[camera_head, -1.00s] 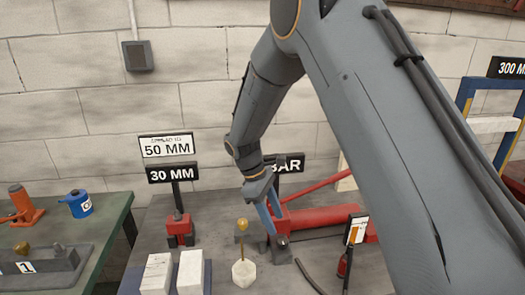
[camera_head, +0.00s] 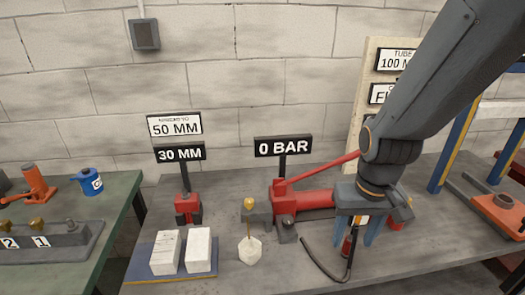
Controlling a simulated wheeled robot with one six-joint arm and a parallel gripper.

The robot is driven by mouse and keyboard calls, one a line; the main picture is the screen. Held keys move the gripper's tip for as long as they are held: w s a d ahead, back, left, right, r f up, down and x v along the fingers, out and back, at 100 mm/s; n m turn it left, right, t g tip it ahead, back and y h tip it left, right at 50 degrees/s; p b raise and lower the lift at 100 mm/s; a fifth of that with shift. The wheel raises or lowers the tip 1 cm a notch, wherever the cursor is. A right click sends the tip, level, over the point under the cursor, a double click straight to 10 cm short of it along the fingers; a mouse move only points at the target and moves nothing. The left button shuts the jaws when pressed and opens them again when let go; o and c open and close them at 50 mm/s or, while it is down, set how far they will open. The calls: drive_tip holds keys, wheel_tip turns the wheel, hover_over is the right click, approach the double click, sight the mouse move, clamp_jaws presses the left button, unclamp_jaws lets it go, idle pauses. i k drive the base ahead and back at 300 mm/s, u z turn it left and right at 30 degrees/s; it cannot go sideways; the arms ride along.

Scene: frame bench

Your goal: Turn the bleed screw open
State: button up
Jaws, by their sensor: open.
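A red hand pump (camera_head: 303,201) with a long red lever (camera_head: 322,168) lies on the grey bench below a "0 BAR" sign (camera_head: 283,146). A dark knob (camera_head: 286,225) sits low on the front of the pump's left end; I cannot tell for sure that it is the bleed screw. My gripper (camera_head: 357,238) is open, fingers pointing down, over the pump's right part and right of the knob, apart from it. It hides part of the red body. I see nothing held between the fingers.
Two white blocks (camera_head: 182,251) lie on a blue plate. A black hose (camera_head: 317,262) curls in front of the pump. A blue frame (camera_head: 455,150) stands at the right.

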sight(248, 202)
drive_tip(key=k, duration=0.45)
drive_tip(key=z, duration=0.35)
drive_tip(key=i, duration=0.6)
drive_tip(key=u, duration=1.25)
